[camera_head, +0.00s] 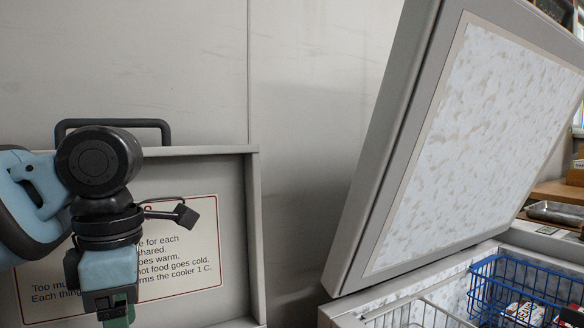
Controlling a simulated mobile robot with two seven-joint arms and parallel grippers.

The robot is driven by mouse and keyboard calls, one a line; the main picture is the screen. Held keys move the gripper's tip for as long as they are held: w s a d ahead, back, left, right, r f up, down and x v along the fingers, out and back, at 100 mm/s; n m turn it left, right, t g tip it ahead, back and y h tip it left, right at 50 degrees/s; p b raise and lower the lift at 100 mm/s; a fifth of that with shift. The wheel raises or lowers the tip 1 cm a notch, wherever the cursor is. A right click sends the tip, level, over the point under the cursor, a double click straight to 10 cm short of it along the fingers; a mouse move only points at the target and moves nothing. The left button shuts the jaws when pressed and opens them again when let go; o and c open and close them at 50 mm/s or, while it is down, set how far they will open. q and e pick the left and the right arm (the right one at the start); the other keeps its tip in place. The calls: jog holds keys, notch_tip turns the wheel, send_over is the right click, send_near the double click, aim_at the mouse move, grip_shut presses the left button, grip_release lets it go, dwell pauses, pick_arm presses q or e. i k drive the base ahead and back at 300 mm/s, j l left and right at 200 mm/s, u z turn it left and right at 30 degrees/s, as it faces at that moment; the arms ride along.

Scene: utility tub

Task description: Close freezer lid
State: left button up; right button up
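The freezer lid (470,140) stands raised and tilted on the right, its pale mottled inner panel framed in grey. The open freezer (375,298) shows below it at the bottom right, with a blue wire basket (530,284) and a white wire basket (425,314) inside. My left gripper (116,316) is at the bottom left, pointing down, well to the left of the lid and apart from it. Its fingertips are cut off by the lower picture edge, so its opening is hidden. My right gripper is out of view.
Behind my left arm stands a grey panel (230,235) with a dark handle (112,124) on top and a printed notice (190,275), partly covered by the arm. A plain grey wall (310,100) is behind. A metal tray (555,212) and brown boxes (577,166) show at far right.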

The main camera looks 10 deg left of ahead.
aim_at(476, 99)
jog(key=k+l, duration=0.15)
jog(key=l, duration=0.2)
jog(key=k+l, duration=0.1)
jog(key=l, duration=0.2)
jog(key=k+l, duration=0.15)
jog(key=l, duration=0.2)
jog(key=k+l, duration=0.1)
jog(key=l, duration=0.2)
